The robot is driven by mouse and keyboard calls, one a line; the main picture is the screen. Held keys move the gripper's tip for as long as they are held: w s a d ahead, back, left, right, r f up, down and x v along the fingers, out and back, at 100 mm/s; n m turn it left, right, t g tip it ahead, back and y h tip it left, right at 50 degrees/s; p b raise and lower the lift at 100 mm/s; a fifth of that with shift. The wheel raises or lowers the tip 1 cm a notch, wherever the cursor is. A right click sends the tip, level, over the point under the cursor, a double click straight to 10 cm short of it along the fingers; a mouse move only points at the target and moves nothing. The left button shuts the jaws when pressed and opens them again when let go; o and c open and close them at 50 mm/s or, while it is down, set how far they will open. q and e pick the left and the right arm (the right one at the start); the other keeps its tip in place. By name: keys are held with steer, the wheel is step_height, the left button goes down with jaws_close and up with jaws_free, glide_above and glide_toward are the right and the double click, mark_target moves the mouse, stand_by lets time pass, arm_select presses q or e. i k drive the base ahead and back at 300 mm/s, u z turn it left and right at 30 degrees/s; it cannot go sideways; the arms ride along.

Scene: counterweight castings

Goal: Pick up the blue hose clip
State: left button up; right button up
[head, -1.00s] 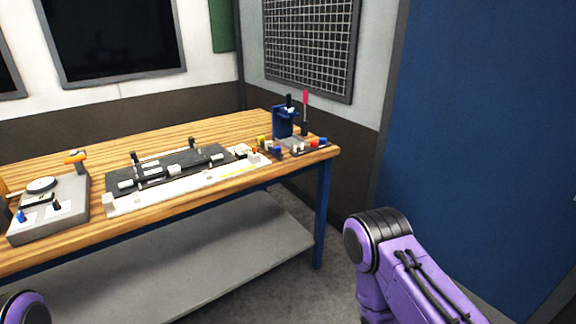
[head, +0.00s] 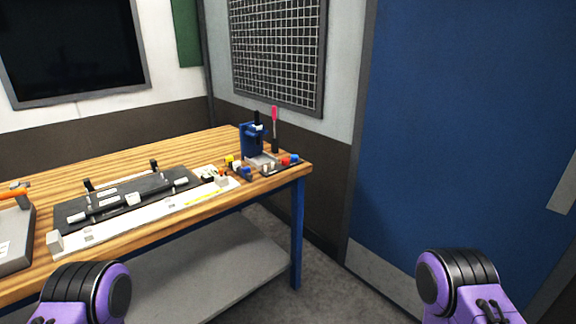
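Small coloured parts lie at the right end of the wooden workbench (head: 150,160) in the head view. One small blue part (head: 247,173) lies near the front edge, left of a dark tray. Another small blue part (head: 294,158) is in the dark tray, beside a red one. Both are too small for me to tell which is the blue hose clip. Parts of my two purple arms show at the bottom left and bottom right, away from these parts. Neither gripper is in view.
A black plate with a bar (head: 122,202) lies mid-bench. A grey shelf (head: 220,275) is below. Floor is clear right of the bench, before a blue door (head: 450,130).

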mark_target(247, 169)
steer(key=z, duration=0.2)
steer(key=i, duration=0.6)
steer(key=u, duration=0.6)
steer(key=i, duration=0.55)
steer(key=u, duration=0.7)
